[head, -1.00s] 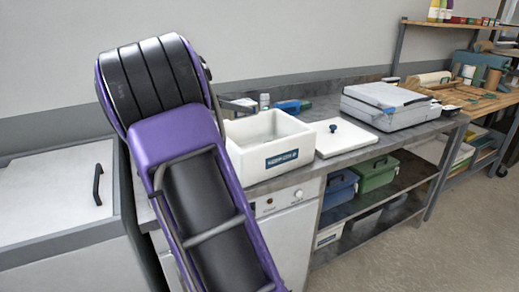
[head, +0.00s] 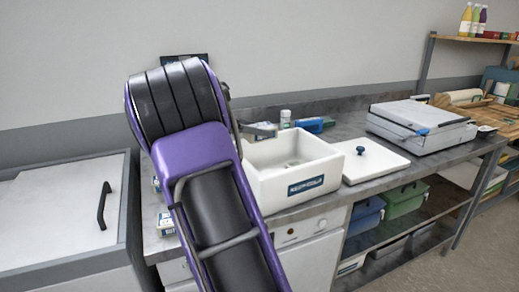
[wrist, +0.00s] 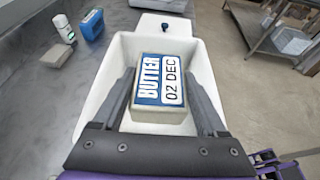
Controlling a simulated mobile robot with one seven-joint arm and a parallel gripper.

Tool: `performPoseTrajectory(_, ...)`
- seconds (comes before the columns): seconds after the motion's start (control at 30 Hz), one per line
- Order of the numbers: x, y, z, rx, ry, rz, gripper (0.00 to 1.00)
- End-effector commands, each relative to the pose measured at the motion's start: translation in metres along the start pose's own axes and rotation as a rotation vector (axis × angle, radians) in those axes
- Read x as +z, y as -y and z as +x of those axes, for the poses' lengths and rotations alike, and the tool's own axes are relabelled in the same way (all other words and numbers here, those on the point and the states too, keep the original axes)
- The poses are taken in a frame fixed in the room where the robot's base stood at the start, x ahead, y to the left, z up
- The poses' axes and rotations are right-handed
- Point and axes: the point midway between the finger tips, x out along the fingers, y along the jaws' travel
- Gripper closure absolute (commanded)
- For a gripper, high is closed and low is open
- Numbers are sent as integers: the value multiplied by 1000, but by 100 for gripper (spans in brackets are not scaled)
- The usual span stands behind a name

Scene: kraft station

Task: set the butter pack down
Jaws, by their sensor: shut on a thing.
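The butter pack (wrist: 160,88) is a pale block with a blue and white label reading BUTTER 02 DEC. In the wrist view my gripper (wrist: 162,98) is shut on it, one finger at each side. The pack is over or inside the open white box (wrist: 88,108); I cannot tell whether it touches the bottom. The white box (head: 265,190) also stands on the counter in the head view.
Labelled packs (head: 166,224) sit on the counter left of my arm, partly hidden. A white lid (head: 371,163) with a blue knob lies right of the box. Behind are a white bottle (head: 285,118) and a blue item (head: 310,125). A white appliance (head: 425,122) stands farther right.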

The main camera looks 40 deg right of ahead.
Motion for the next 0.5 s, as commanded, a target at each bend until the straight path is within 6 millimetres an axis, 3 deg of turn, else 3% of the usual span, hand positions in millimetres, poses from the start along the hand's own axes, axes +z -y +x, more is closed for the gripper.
performPoseTrajectory(0.3, -42, 0, 17, 0, 2, -1, 98)
performPoseTrajectory(0.5, -42, 0, 18, 1, 2, 1, 98)
